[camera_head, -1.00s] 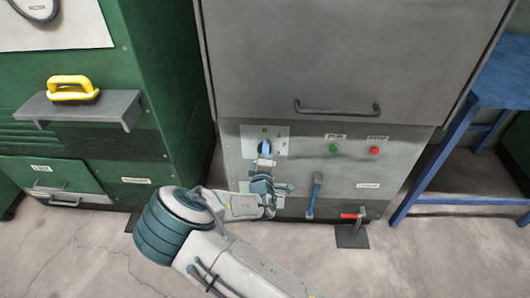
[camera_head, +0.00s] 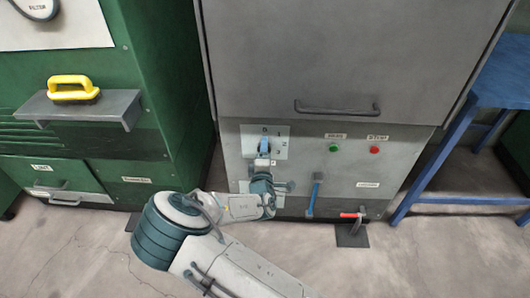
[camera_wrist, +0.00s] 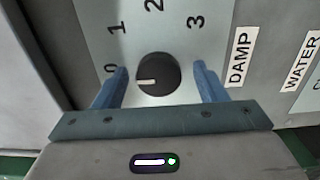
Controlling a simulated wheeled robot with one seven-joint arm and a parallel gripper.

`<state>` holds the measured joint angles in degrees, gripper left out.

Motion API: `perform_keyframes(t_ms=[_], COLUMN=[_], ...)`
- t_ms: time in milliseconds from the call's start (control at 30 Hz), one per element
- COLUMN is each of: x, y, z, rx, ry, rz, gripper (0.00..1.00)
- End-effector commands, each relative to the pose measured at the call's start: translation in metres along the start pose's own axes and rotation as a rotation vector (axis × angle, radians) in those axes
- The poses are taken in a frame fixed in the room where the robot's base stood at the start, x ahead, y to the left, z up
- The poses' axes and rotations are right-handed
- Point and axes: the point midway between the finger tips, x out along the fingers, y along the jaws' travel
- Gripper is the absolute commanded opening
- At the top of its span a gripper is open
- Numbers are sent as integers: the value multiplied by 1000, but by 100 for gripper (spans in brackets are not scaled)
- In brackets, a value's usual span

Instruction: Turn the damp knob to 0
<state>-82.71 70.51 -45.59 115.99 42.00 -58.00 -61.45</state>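The damp knob (camera_wrist: 158,74) is a round black dial with a white pointer mark. It sits on a light plate (camera_wrist: 130,45) with the numbers 0, 1, 2 and 3 around it. In the wrist view the white mark points left, towards the 0. A DAMP label (camera_wrist: 239,56) is to its right. My gripper (camera_wrist: 160,85) is open, with one blue finger on each side of the knob and visible gaps between. In the head view my gripper (camera_head: 264,145) is in front of the dial plate (camera_head: 279,140) and hides most of the knob.
Right of the plate are a green button (camera_head: 334,148), a red button (camera_head: 375,150), a blue-handled lever (camera_head: 314,195) and a red-handled pedal (camera_head: 352,215). A grey door handle (camera_head: 337,108) is above. A green cabinet (camera_head: 160,75) stands left, a blue table (camera_head: 505,80) right.

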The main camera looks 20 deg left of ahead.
Motion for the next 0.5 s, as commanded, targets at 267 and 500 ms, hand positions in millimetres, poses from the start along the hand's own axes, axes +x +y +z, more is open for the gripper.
perform_keyframes(t_ms=[267,500], x=[-1,-32], y=[1,2], z=[0,0], rx=[2,0], ry=[-1,1], rz=[2,0], gripper=[65,65])
